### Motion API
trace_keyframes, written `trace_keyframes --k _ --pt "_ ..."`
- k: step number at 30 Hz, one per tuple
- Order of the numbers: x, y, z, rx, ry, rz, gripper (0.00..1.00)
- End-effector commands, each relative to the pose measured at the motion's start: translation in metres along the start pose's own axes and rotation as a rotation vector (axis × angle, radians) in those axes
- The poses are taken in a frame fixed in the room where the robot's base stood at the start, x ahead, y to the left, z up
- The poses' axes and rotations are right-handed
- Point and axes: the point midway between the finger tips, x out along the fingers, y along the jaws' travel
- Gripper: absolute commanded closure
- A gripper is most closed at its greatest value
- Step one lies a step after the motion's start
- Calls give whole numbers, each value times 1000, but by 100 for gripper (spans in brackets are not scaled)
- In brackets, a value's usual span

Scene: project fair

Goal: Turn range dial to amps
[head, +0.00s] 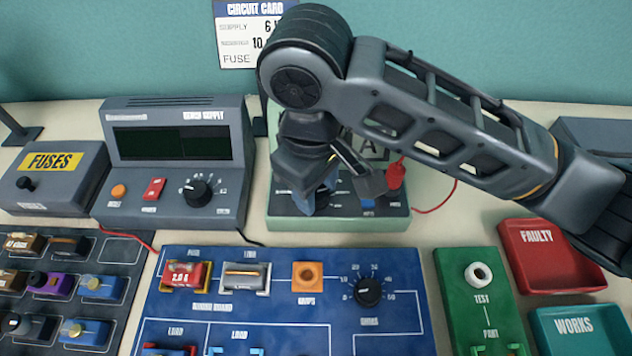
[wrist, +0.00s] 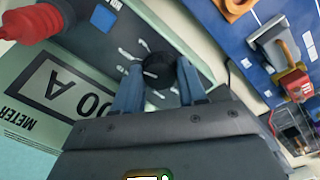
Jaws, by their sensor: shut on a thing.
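The meter (head: 290,224) is a pale green unit with a dark sloped panel, standing behind the blue board in the head view. Its black range dial (wrist: 160,71) shows in the wrist view, with white marks around it; which mark it points to I cannot tell. My gripper (head: 318,203) is down at the meter panel and hides the dial in the head view. In the wrist view my gripper (wrist: 160,84) has its two blue-grey fingers on either side of the dial, shut on it. A "00 A" label, partly cut off, shows upside down on the meter.
A red plug (head: 395,178) with a red lead stands at the meter's right, close to my gripper. The bench supply (head: 178,160) is to the left. The blue board (head: 290,325) with fuse, link and another dial lies in front. Red and teal trays are at right.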

Motion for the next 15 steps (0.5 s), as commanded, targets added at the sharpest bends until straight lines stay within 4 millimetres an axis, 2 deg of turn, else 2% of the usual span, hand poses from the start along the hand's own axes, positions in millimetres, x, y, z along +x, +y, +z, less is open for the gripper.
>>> trace_keyframes --k 2,3,11,15 --pt "0 0 0 0 -1 1 89" --pt "0 0 0 0 -1 1 58" --pt "0 0 0 -1 0 1 33" --pt "0 0 0 -1 0 0 33"
